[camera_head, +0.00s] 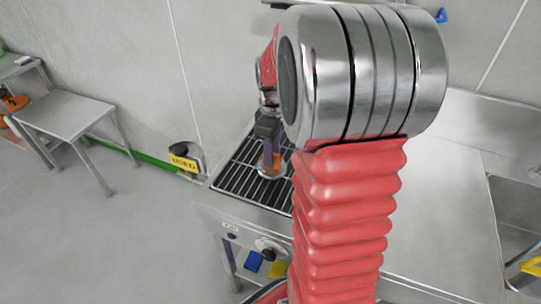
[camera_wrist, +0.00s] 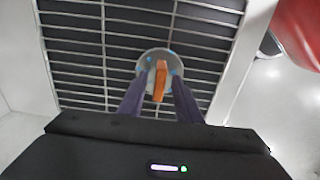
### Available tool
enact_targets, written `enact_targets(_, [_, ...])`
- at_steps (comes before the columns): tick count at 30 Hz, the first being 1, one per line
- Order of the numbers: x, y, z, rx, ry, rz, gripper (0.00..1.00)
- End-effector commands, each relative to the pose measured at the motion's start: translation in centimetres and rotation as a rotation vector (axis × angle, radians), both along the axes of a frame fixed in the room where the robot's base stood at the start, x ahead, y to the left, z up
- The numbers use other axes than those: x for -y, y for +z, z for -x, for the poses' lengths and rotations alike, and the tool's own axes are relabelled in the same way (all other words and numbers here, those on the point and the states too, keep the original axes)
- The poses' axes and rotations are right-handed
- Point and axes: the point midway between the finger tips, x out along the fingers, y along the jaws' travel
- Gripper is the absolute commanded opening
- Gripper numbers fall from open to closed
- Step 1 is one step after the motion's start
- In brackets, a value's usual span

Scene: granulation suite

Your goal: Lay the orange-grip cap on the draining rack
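The cap is a round, pale grey disc with an upright orange grip (camera_wrist: 160,80). The rack also fills much of the wrist view (camera_wrist: 75,58). My gripper (camera_wrist: 159,84) is directly over the cap, its two dark purple fingers on either side of the orange grip. Gaps show between the fingers and the grip, so my gripper is open and holds nothing.
My red arm hides part of the bench in the head view. Right of the rack is a bare steel worktop (camera_head: 440,215), then a sink (camera_head: 520,215). A steel table (camera_head: 65,112) stands farther left.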

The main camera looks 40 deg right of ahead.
Motion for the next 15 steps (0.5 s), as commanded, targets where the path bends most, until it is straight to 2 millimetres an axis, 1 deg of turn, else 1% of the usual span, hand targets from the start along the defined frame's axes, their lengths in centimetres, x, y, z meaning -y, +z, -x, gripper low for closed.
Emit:
enact_targets(5, [0.0, 2.2, -0.1, 0.005, 0.000, 0.002, 0.31])
enact_targets(15, [0.0, 8.1, -0.1, 0.004, 0.001, 0.002, 0.31])
